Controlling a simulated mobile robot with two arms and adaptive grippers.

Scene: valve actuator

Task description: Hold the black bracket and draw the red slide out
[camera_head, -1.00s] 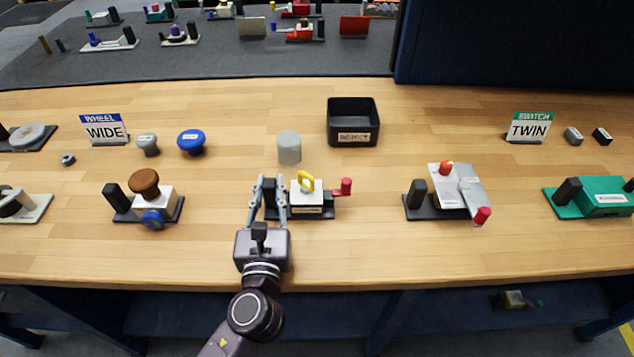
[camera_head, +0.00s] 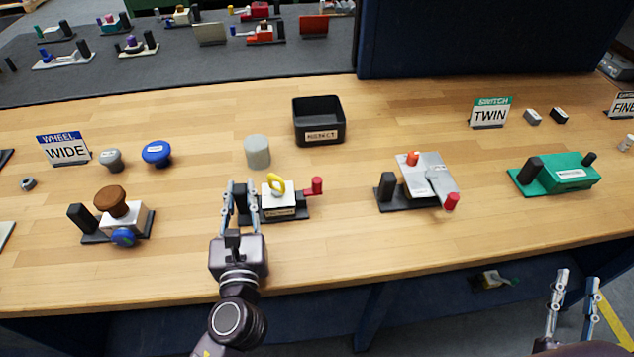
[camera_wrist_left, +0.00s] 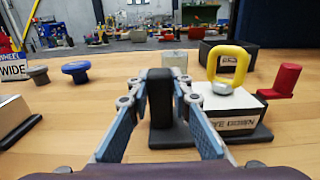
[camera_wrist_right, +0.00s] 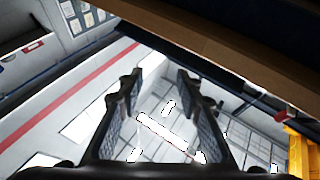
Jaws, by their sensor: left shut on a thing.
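The black bracket (camera_head: 242,203) is an upright block at the left end of a small device with a white body (camera_head: 279,207) and a yellow ring (camera_head: 277,184) on top. It also shows between the fingers in the left wrist view (camera_wrist_left: 160,100). My left gripper (camera_head: 241,186) is shut on the black bracket. The red slide (camera_head: 317,186) sticks out at the device's right end and stands behind the yellow ring's right side in the left wrist view (camera_wrist_left: 283,80). My right gripper (camera_head: 577,276) is open and empty, off the table's front edge at lower right.
A grey cylinder (camera_head: 257,151) and a black bin (camera_head: 319,137) stand behind the device. A grey device with a red handle (camera_head: 428,182) stands to its right, then a green one (camera_head: 565,173). A brown-knobbed device (camera_head: 121,219) is to the left. Table in front is clear.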

